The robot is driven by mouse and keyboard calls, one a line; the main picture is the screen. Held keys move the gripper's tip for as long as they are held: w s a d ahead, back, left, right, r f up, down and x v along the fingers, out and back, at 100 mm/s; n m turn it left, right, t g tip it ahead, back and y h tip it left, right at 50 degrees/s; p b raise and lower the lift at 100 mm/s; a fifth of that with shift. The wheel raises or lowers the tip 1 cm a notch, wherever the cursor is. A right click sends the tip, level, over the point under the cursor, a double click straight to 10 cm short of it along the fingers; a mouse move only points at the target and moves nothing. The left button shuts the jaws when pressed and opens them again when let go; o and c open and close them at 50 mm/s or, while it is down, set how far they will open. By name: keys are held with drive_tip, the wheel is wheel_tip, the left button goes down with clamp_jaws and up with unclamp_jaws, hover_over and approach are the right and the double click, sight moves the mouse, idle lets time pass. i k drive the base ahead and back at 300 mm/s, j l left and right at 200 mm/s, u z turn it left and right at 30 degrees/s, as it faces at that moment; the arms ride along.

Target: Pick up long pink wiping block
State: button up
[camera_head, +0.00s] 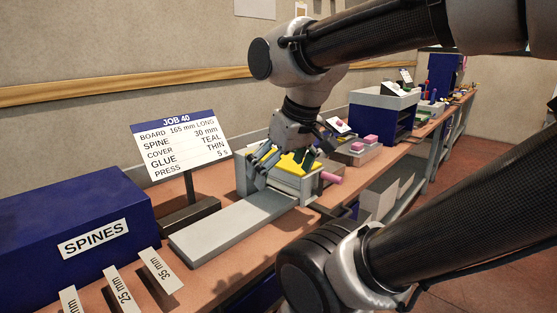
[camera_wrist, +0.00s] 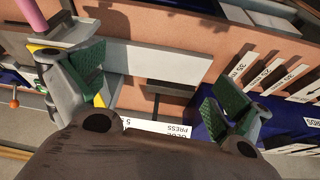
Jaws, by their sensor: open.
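Several pink pieces show in the head view. Two short pink blocks, one (camera_head: 371,139) behind the other (camera_head: 357,146), rest on a pale tray beyond my gripper. A longer, rounded pink piece (camera_head: 331,178) sticks out to the right of the grey fixture; a pink length also shows at the top left of the wrist view (camera_wrist: 32,12). I cannot tell which is the long wiping block. My gripper (camera_head: 286,160) is open above the yellow-topped grey fixture (camera_head: 284,186). In the wrist view its green-padded fingers (camera_wrist: 160,92) are wide apart with nothing held between them.
A grey board (camera_head: 232,224) lies left of the fixture. The JOB 40 sign (camera_head: 181,144) stands behind it. A blue SPINES box (camera_head: 70,225) and white labelled strips (camera_head: 160,270) are at the left. A blue organiser (camera_head: 384,112) stands farther along the bench.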

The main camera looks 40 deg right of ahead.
sight(370, 140)
drive_tip(key=z, duration=1.75)
drive_tip(key=i+l+u, duration=0.15)
drive_tip(key=u, duration=0.3)
drive_tip(key=i+l+u, duration=0.15)
drive_tip(key=l+u, duration=0.15)
drive_tip(key=u, duration=0.15)
drive_tip(key=i+l+u, duration=0.15)
drive_tip(key=l, duration=0.4)
drive_tip(key=i+l+u, duration=0.15)
drive_tip(key=l, duration=0.4)
drive_tip(key=i+l+u, duration=0.2)
drive_tip(key=l, duration=0.4)
drive_tip(key=i+l, duration=0.1)
drive_tip(key=l, duration=1.7)
drive_tip(key=i, duration=0.05)
